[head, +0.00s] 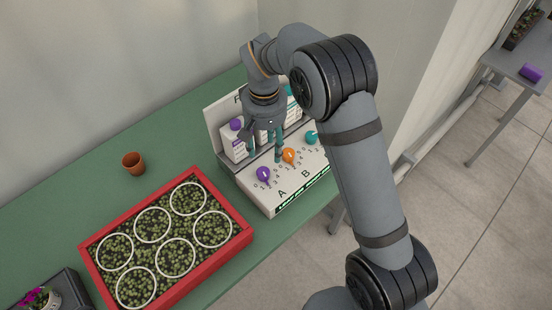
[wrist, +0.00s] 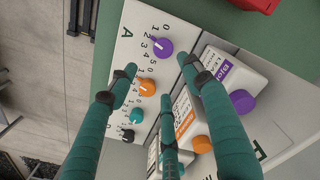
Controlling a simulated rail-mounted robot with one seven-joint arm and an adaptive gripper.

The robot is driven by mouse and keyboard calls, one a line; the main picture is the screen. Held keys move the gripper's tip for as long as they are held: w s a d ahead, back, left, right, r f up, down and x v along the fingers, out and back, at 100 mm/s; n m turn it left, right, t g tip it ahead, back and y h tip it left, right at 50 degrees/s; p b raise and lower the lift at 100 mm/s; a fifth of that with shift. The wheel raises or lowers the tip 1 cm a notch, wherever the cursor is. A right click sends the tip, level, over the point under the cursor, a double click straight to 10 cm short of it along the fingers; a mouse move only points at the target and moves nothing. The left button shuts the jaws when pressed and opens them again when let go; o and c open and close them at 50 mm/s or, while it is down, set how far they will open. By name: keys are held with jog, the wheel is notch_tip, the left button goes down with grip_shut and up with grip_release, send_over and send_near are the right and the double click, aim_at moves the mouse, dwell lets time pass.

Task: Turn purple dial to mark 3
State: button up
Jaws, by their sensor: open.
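The purple dial (head: 263,173) sits on the sloping panel of a white dosing unit (head: 290,187), at the end marked A, with small numbers around it. The wrist view also shows the purple dial (wrist: 164,47), near the top centre. Its pointer appears to face the low numbers at upper left; the exact mark is too small to tell. My gripper (head: 266,150) is above the panel, behind the purple dial in the head view. Its teal fingers (wrist: 160,80) are spread and empty, apart from the purple dial in the wrist view.
An orange dial (wrist: 147,87), a teal dial (wrist: 136,115) and a black dial (wrist: 128,136) follow in a row. Behind stand white bottles with purple (wrist: 242,100) and orange (wrist: 201,144) knobs. A red tray (head: 247,236) of plants and a terracotta pot (head: 133,163) stand on the green bench.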

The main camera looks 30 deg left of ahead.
aim_at(263, 172)
jog(key=s+f, duration=0.2)
jog(key=shift+s+a+f, duration=0.15)
jog(key=shift+a+f, duration=0.15)
jog(key=shift+a, duration=0.1)
jog(key=f, duration=0.2)
jog(key=f+p, duration=0.1)
jog(key=f, duration=0.2)
jog(key=shift+w+d+f+p, duration=0.1)
jog(key=shift+w+f+p, duration=0.2)
jog(key=shift+w+p, duration=0.1)
jog(key=shift+s+f, duration=0.1)
jog(key=shift+f, duration=0.5)
jog(key=c, duration=0.4)
jog(key=c, duration=0.7)
jog(key=shift+c, duration=0.4)
